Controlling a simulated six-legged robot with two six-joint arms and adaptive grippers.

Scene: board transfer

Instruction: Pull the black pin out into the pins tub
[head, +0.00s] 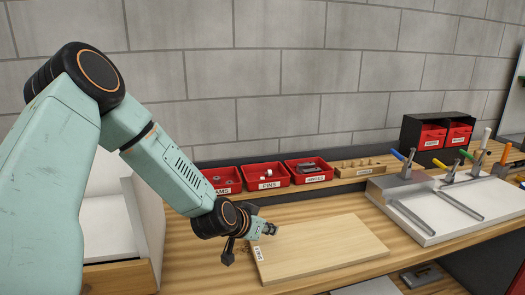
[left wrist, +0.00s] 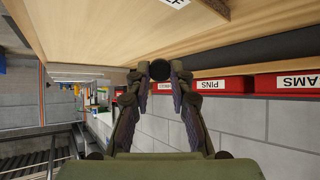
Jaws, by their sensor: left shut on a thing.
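My left gripper (head: 268,229) is low over the back left corner of a pale wooden board (head: 325,250) on the bench. In the left wrist view, its two fingers (left wrist: 160,78) are closed on a round black end, the black pin (left wrist: 160,70). In the head view the pin is hidden by the gripper, and I cannot tell whether it still sits in the board. The red pins tub (head: 267,185), labelled PINS, stands behind the board, and its label also shows in the left wrist view (left wrist: 210,85). My right gripper is not in view.
A red tub (head: 222,190) stands left of the pins tub and another red tub (head: 310,180) right of it. A wooden block with pegs (head: 357,171) follows. A white fixture with coloured-handled clamps (head: 440,228) fills the right. Clear bench lies in front of the tubs.

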